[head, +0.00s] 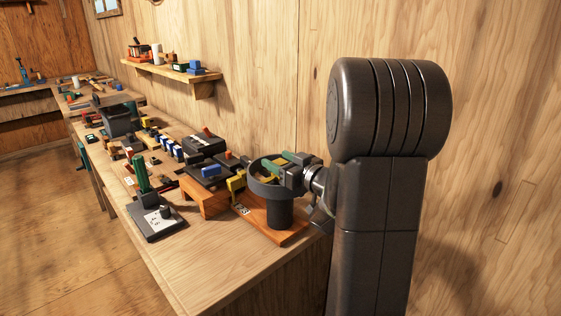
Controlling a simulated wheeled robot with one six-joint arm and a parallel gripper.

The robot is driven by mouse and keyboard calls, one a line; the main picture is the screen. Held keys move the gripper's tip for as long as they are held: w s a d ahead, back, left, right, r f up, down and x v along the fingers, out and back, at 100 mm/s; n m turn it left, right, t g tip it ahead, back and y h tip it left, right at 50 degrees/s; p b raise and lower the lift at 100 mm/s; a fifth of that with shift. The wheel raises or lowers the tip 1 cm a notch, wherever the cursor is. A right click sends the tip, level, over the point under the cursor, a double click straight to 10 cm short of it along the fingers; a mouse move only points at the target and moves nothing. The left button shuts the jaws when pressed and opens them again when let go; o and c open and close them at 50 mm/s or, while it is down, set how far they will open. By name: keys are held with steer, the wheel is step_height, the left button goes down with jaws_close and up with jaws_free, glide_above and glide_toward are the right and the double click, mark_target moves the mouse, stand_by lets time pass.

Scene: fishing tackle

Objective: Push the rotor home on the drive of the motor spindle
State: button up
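My gripper (284,164) is at the near right end of the bench, at the dark ring-shaped part (253,184). Green and yellow pieces show beside the fingers and inside the ring. Whether the fingers close on anything is hidden. A dark upright cylinder (279,211) stands below the ring on a reddish wooden board (286,238). The ring overlaps its top in this view; I cannot tell if they touch. I cannot tell for sure which part is the rotor or the motor spindle, and no drive is clearly visible.
A dark-based device (157,224) with a pale panel and green upright handle stands at the bench's near left. A wooden stand (205,199) holds a dark block. Several small coloured items crowd the bench behind. The near front bench top (215,255) is clear. A plank wall (270,110) rises behind.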

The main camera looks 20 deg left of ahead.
steer(key=shift+f, duration=0.1)
steer(key=v, duration=1.4)
steer(key=shift+a, duration=0.1)
steer(key=x, duration=1.3)
steer(key=shift+w+a, duration=0.1)
steer(key=shift+a, duration=0.05)
steer(key=shift+w+a, duration=0.1)
steer(key=shift+a, duration=0.15)
